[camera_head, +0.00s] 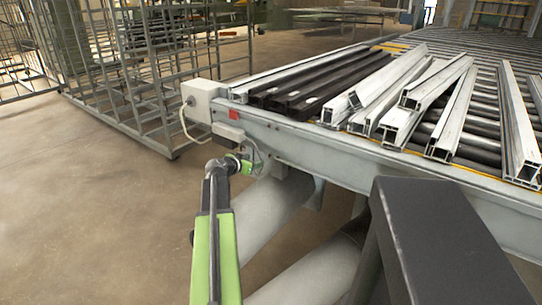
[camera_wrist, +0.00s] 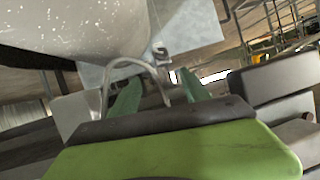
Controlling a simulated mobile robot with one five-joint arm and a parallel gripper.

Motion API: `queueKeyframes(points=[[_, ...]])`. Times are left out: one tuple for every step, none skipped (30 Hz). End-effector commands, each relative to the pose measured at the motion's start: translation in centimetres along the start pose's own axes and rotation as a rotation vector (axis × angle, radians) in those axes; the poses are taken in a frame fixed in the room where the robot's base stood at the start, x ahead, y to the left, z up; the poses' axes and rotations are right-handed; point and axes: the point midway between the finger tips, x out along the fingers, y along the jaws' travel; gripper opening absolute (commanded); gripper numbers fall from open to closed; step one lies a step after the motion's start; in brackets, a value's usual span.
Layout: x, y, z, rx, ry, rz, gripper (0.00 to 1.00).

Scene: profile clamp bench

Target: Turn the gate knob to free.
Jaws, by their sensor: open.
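A pale box (camera_head: 203,98) sits on the near left corner of the conveyor frame. A small dark round part (camera_head: 190,101) shows on its left face; I cannot tell whether it is the gate knob. My gripper (camera_head: 248,161) is below the box, beside the conveyor's side beam. In the wrist view my gripper (camera_wrist: 158,86) has its two green fingers spread apart, with no object held between them. A pale looped cable (camera_wrist: 136,66) passes near the fingers. A small metal fitting (camera_wrist: 162,51) shows beyond them. No knob can be made out clearly there.
Light profiles (camera_head: 390,85) and dark profiles (camera_head: 310,85) lie on the rollers. A metal rack (camera_head: 150,70) stands behind left. The floor at left is clear.

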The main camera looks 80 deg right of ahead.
Motion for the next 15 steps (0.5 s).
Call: queueKeyframes(points=[[0.1, 0.0, 0.1, 0.0, 0.0, 0.0, 0.55], [0.2, -0.1, 0.1, -0.001, -0.001, 0.0, 0.55], [0.6, -0.1, 0.2, -0.001, -0.001, 0.0, 0.55], [1.0, -0.1, 0.3, -0.001, -0.001, 0.0, 0.55], [1.5, -0.1, 0.3, -0.001, -0.001, 0.0, 0.55], [2.3, -0.2, 0.4, -0.002, -0.001, 0.0, 0.55], [2.9, -0.2, 0.4, -0.002, -0.001, 0.0, 0.55], [3.7, -0.2, 0.5, -0.002, -0.001, 0.0, 0.55], [4.7, -0.2, 0.5, -0.001, -0.001, 0.001, 0.55], [5.5, -0.2, 0.5, -0.001, -0.002, 0.001, 0.55], [6.3, -0.2, 0.6, -0.001, -0.002, 0.001, 0.55], [7.3, -0.3, 0.6, -0.002, -0.002, 0.001, 0.55], [8.1, -0.3, 0.6, -0.002, -0.002, 0.0, 0.55], [8.9, -0.3, 0.6, -0.002, -0.002, 0.0, 0.55], [9.9, -0.3, 0.6, -0.002, -0.002, 0.001, 0.55]])
